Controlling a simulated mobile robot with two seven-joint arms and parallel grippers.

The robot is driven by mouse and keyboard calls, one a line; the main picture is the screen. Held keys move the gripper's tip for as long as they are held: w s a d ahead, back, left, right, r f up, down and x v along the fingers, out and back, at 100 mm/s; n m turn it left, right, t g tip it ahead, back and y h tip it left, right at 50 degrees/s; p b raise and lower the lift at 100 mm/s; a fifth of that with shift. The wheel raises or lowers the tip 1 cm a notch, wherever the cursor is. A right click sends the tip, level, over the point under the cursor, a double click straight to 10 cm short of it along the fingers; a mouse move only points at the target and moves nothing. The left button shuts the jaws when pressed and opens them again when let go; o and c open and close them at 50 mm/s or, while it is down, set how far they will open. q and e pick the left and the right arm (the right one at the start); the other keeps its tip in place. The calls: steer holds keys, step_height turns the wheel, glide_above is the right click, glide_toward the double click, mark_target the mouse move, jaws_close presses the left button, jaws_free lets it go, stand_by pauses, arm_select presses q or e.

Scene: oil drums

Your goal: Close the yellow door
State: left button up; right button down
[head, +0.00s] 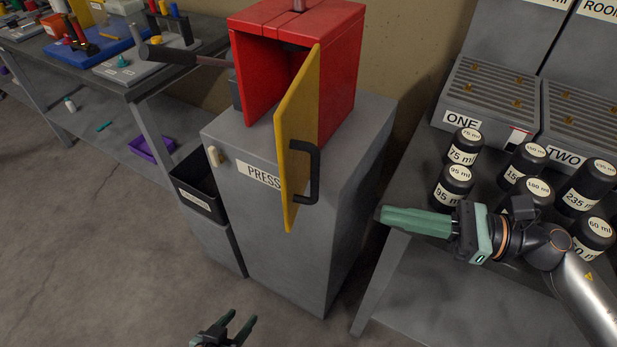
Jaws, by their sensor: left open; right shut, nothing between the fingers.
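The yellow door (297,140) is hinged on the right side of a red box (335,75) and stands open, swung out toward me. A black handle (313,172) is on its right-facing side. The red box sits on a grey cabinet (345,205) labelled PRESS. My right gripper (382,217) is shut and empty, a short way to the right of the door handle and apart from it. My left gripper (245,322) is open and empty at the bottom edge, below the cabinet front.
A black lever (170,54) sticks out left of the red box. A black bin (197,185) stands left of the cabinet. Several black bottles (455,187) stand on the right table near my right arm. The floor in front is clear.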

mark_target(288, 196)
steer(key=p+x, duration=0.2)
steer(key=x, duration=0.4)
steer(key=p+x, duration=0.2)
steer(key=x, duration=0.4)
steer(key=shift+s+a+r, duration=0.15)
steer(key=shift+a+r, duration=0.05)
steer(key=shift+a, duration=0.1)
arm_select(q)
steer(key=shift+s+a+r+y, duration=0.3)
steer(key=shift+s+a+r, duration=0.6)
steer(key=shift+s+a, duration=0.25)
arm_select(e)
steer(key=shift+a+f, duration=0.15)
steer(key=shift+a, duration=0.5)
